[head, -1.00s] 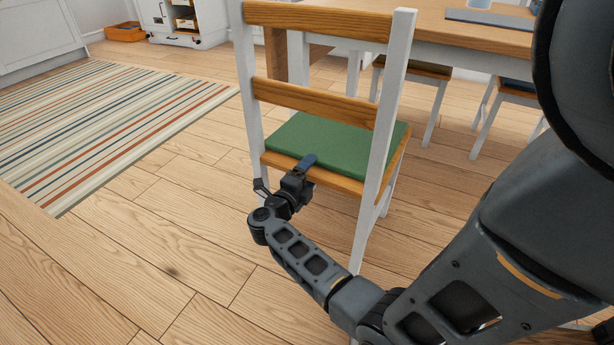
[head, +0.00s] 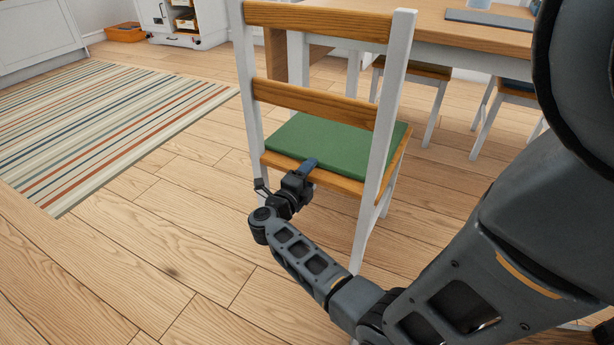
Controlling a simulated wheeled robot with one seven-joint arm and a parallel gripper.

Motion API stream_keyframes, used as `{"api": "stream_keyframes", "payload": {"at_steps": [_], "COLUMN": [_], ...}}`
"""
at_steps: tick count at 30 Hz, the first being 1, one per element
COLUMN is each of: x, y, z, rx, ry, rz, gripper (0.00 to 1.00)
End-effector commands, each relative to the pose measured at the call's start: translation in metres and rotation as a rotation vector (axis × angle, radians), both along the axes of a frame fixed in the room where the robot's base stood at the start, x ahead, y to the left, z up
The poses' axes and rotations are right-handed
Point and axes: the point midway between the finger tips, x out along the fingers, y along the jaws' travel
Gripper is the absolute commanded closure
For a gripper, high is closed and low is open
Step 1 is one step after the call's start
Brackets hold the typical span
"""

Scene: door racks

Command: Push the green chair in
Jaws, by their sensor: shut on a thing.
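The green chair (head: 335,148) has a white frame, wooden back slats and a green seat cushion. It stands upright with its back toward me, in front of the dining table (head: 450,28). Wooden floor shows between its seat and the table's far legs. My gripper (head: 309,164) is at the rear edge of the seat, between the two back posts and below the lower slat. It is shut on the chair's seat edge. The exact contact of the fingers is too small to see well.
A striped rug (head: 110,125) lies on the floor to the left. Other chairs (head: 425,75) stand under the table at the right. A blue-grey placemat (head: 490,19) lies on the table. An orange box (head: 125,32) and white cabinets stand at the back left. The floor left of the chair is clear.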

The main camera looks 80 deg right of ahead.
Motion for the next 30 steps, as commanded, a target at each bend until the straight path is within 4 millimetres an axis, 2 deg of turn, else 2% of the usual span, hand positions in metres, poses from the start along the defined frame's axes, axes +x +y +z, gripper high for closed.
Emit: {"api": "stream_keyframes", "payload": {"at_steps": [1, 5, 30], "x": [0.0002, 0.0002, 0.0002], "y": [0.0002, 0.0003, 0.0007], "z": [0.0004, 0.0005, -0.006], "rx": [-0.001, -0.001, 0.003], "ry": [0.0, 0.0, 0.0], "rz": [0.0, 0.0, 0.002], "gripper": [0.89, 1.0, 1.0]}}
